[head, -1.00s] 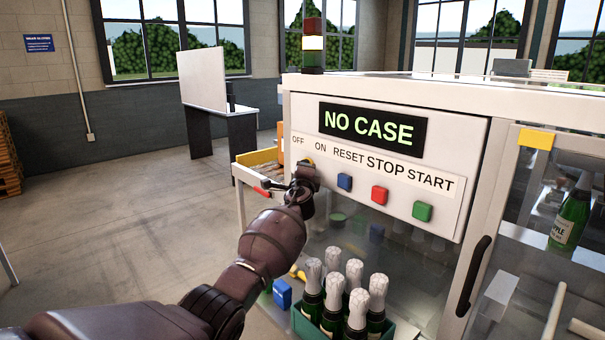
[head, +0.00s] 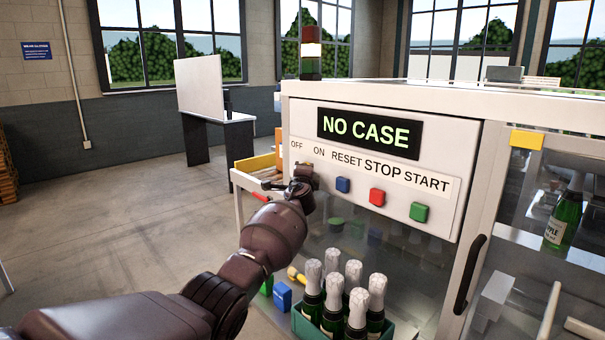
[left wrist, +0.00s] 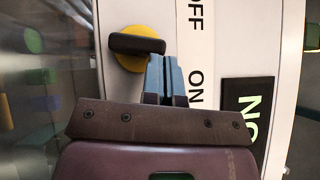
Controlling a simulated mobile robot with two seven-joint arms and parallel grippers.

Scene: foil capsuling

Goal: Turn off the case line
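The case line's panel (head: 460,140) carries a lit "NO CASE" display (head: 370,132) and OFF, ON, RESET, STOP and START labels. In the left wrist view a black knob on a yellow disc (left wrist: 137,45) sits beside the OFF and ON labels. Its handle lies across that picture, which is upright on the panel. My left gripper (left wrist: 164,62) has its bluish fingers close together, apparently shut with nothing between them. The tips are at the knob's end, on the ON side; contact cannot be told. In the head view my left gripper (head: 300,184) covers most of the knob. My right gripper is not in view.
Blue (head: 343,185), red (head: 377,197) and green (head: 418,212) buttons sit right of the knob. A green crate (head: 305,326) of foil-topped bottles stands below. A stack light (head: 311,50) glows white in its middle. Open floor lies to the left.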

